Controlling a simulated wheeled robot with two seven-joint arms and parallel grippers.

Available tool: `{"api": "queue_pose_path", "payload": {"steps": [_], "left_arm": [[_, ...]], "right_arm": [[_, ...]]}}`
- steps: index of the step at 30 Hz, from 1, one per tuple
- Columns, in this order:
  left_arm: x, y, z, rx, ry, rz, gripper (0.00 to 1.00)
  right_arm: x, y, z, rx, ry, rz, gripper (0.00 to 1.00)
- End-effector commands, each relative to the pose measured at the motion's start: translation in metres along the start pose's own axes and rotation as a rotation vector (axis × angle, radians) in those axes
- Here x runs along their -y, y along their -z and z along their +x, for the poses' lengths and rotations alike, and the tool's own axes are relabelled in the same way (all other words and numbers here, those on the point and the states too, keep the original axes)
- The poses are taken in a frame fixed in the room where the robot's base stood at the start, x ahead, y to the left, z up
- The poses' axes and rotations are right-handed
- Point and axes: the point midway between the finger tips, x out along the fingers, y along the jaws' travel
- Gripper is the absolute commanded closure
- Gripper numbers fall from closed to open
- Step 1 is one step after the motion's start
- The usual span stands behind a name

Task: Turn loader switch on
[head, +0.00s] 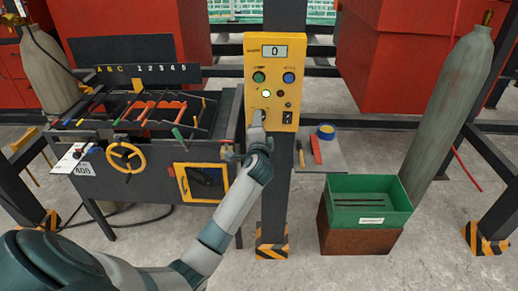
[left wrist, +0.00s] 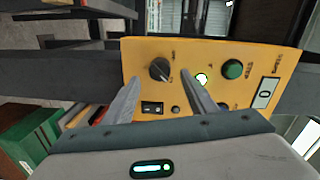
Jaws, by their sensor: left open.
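The yellow control panel (head: 293,72) is mounted on a dark post, and its display (head: 275,51) reads 0. My left gripper (head: 258,114) is at the panel's lower left and covers the control there. In the left wrist view the panel (left wrist: 140,50) appears turned sideways. A black rotary knob (left wrist: 160,69) shows between and just beyond the tips of my open left gripper (left wrist: 161,77); contact cannot be told. A black rocker switch (left wrist: 152,108) sits beside the knob. The labels are too small to read, so which control is the loader switch is unclear. My right gripper is out of view.
The panel also has a lit white button (head: 266,94), a green button (head: 259,77) and a blue button (head: 289,77). A bending machine with a yellow handwheel (head: 126,157) stands left. A green bin (head: 368,203) and a gas cylinder (head: 446,110) stand right.

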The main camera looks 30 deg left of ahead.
Motion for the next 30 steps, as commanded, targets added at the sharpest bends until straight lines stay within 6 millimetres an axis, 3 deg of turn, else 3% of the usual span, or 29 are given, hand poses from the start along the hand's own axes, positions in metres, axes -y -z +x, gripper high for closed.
{"api": "queue_pose_path", "payload": {"steps": [18, 24, 30], "left_arm": [[-0.003, 0.000, -0.106, -0.001, -0.002, -0.002, 0.48], [-0.002, 0.000, -0.123, 0.000, -0.001, -0.001, 0.48], [0.000, 0.000, -0.127, 0.000, -0.001, 0.000, 0.48]], "right_arm": [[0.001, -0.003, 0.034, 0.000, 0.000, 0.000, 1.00], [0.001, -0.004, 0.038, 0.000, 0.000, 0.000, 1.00], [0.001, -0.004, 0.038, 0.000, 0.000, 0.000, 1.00]]}}
